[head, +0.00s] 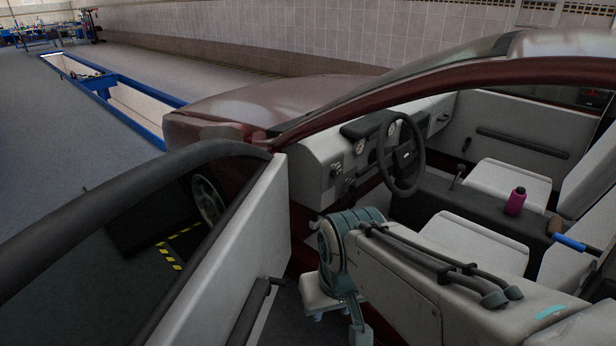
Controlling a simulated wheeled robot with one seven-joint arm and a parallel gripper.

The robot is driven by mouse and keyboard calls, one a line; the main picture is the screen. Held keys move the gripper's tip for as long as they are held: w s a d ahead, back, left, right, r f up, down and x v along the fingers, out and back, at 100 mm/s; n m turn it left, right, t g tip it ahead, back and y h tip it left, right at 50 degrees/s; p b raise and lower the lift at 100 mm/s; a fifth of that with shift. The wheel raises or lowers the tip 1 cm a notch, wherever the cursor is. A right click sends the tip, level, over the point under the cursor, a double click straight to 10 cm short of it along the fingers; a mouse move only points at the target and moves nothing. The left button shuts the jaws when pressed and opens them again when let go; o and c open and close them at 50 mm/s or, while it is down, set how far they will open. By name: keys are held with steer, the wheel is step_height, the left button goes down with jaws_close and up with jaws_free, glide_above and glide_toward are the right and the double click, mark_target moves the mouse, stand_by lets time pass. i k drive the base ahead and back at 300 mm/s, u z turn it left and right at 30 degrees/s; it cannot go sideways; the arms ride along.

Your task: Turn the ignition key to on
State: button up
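The car's dashboard (318,160) and black steering wheel (418,166) show through the open driver's side. Small dark fittings (336,170) sit on the dash left of the wheel. They are too small for me to tell whether one is the ignition key, or how it is turned. My arm reaches in from the lower right, with a grey-teal joint low in the door opening. A pale piece below that joint looks like my gripper (322,293), pointing down. It is below and apart from the dash fittings. I cannot make out its fingers.
The open car door (262,225) stands left of my arm. Pale seats (470,243) and a dark centre console (455,200) lie to the right. There is open air between my arm and the dash.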

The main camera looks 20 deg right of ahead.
mark_target(353, 190)
steer(key=z, duration=0.1)
steer(key=i, duration=0.6)
steer(key=z, duration=0.75)
steer(key=i, duration=0.45)
steer(key=z, duration=0.45)
